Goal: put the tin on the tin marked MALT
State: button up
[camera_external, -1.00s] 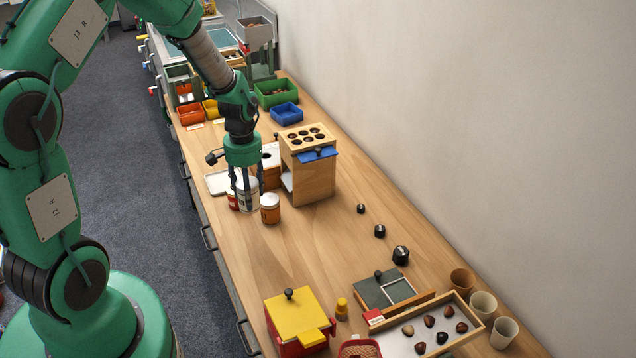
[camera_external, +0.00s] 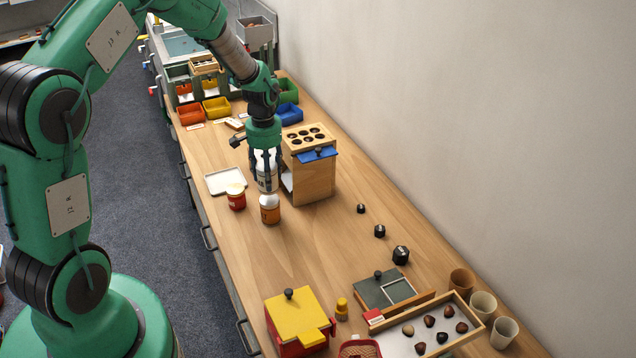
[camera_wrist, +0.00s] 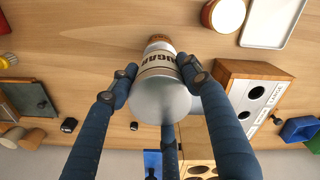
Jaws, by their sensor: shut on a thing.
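My gripper (camera_external: 266,165) is shut on a pale tin (camera_external: 267,182), held upright above the table. In the wrist view my fingers (camera_wrist: 160,85) close around this tin (camera_wrist: 160,98), whose label shows letters like "UGAR" and whose silvery end faces the camera. An orange-brown tin (camera_external: 270,214) stands on the table right below the held tin; its edge shows behind it in the wrist view (camera_wrist: 160,40). I cannot tell whether the two touch. A red tin with a pale lid (camera_external: 236,201) stands just to the left. No MALT marking is readable.
A wooden box with holes in its top (camera_external: 312,180) stands close right of my gripper. A white tray (camera_external: 222,185) lies behind the red tin. Several black weights (camera_external: 401,255) lie to the right. The table in front of the tins is clear.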

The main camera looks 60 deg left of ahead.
jog(key=shift+f+b, duration=0.3)
jog(key=shift+f, duration=1.4)
jog(key=shift+f, duration=0.15)
jog(key=o, duration=1.4)
jog(key=shift+o, duration=0.2)
notch_tip(320, 180, up, 12)
jog(key=shift+r+p, duration=0.15)
jog(key=shift+p, duration=0.6)
